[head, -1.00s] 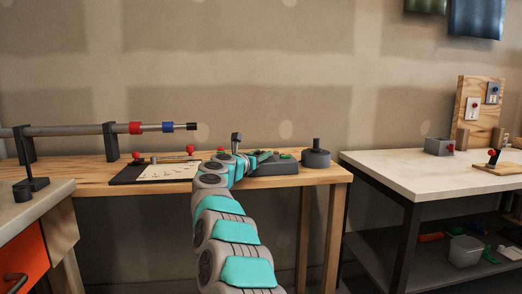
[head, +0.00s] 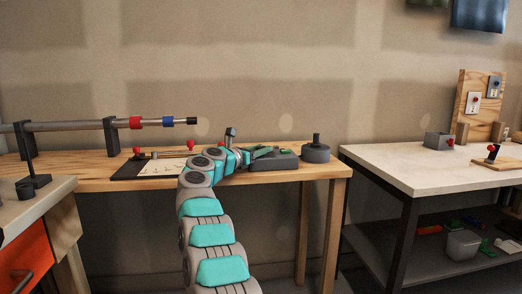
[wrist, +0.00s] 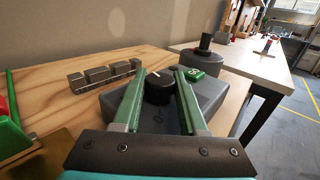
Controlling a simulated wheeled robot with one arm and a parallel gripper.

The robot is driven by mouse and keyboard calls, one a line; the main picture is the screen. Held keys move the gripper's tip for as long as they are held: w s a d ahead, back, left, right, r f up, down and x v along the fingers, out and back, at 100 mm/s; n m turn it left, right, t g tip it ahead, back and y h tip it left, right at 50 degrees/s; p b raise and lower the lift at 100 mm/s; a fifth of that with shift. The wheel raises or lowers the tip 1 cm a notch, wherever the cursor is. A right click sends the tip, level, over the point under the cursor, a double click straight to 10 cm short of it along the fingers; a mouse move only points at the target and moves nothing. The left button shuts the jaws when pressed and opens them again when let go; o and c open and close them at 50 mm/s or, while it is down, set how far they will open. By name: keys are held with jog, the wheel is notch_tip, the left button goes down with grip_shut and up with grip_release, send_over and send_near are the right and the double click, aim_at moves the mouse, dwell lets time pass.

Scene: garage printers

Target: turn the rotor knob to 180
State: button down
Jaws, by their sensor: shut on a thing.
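The black round rotor knob (wrist: 159,92) stands on a dark grey box (wrist: 205,100) in the wrist view. A pale pointer line on its top points mostly away from me, slightly left. My gripper (wrist: 160,77) has its two green fingers on either side of the knob and is shut on it. In the head view the grey box (head: 286,163) is on the wooden bench, with my gripper (head: 262,153) at its left part. The knob is hidden there by my gripper. Faint marks show on the box near the knob, but I cannot read them.
A green piece (wrist: 191,73) sits on the box right of the knob. A dark round base with a post (head: 316,154) stands to the right. A row of grey blocks (wrist: 98,77) lies left on the wooden bench (head: 325,173). A white-topped table (head: 400,165) is farther right.

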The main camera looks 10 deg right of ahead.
jog(key=shift+r, duration=0.1)
jog(key=shift+c, duration=2.2)
grip_release()
jog(key=b+v, duration=0.3)
jog(key=v, duration=0.3)
jog(key=shift+s+a, duration=0.25)
jog(key=shift+a, duration=0.1)
jog(key=shift+s+a, duration=0.35)
